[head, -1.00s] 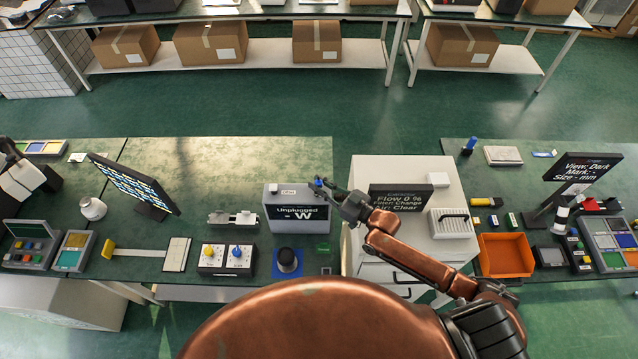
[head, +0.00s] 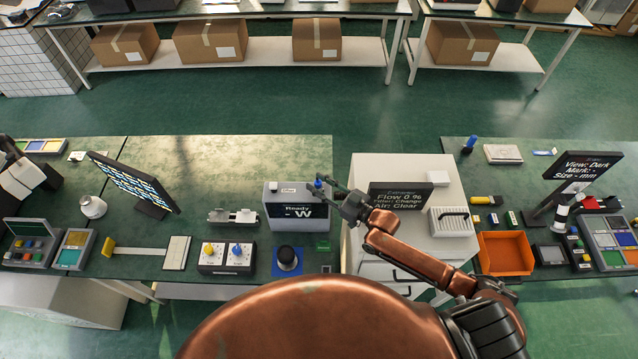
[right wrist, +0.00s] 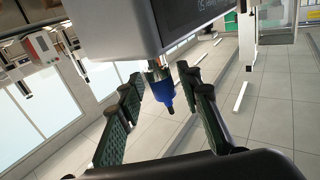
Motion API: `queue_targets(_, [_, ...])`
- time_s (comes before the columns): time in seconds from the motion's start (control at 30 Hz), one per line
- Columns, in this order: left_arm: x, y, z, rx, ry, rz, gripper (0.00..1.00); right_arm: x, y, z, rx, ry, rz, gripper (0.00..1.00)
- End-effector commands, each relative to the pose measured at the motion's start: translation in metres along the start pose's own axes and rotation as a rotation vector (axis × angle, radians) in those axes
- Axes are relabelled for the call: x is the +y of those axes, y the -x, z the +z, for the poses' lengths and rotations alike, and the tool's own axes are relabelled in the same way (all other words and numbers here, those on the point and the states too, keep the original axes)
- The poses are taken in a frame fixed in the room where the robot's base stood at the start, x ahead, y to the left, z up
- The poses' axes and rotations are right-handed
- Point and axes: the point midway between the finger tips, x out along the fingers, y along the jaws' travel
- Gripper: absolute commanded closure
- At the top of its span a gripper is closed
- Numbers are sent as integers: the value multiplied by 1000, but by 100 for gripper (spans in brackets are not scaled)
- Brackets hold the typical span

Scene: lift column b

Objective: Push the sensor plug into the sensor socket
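The blue sensor plug (head: 318,184) stands upright at the top right corner of the grey box (head: 270,212) whose dark screen reads "Ready - W". In the right wrist view the blue plug (right wrist: 163,92) meets the face of the box (right wrist: 110,25) through a metal collar; the socket itself is hidden behind it. My right gripper (head: 327,188) is at that corner. Its two green-padded fingers (right wrist: 160,88) stand apart on either side of the plug, with gaps showing, so it is open. My left gripper is not in view.
A knob on a blue pad (head: 287,258) and a two-knob panel (head: 227,257) lie in front. The bench behind the box is clear.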

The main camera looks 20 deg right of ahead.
Motion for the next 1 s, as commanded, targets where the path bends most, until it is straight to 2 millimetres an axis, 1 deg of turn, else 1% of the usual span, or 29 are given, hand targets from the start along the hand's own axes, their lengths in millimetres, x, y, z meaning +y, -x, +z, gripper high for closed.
queue_targets(0.3, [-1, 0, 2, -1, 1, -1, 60, 0, 1, 0, 0, 0, 0, 63])
queue_targets(0.43, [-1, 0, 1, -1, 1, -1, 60, 0, 10, 1, -2, 1, 1, 63])
queue_targets(0.57, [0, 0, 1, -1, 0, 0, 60, 0, 32, 1, -3, 1, 1, 63])
queue_targets(0.8, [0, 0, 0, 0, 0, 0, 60, 0, 83, 1, -4, 1, 0, 63])
queue_targets(0.9, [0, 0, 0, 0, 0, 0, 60, 0, 100, 1, -2, 1, 0, 63])
queue_targets(1.0, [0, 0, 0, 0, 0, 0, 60, 0, 111, 0, -1, 0, 1, 63])
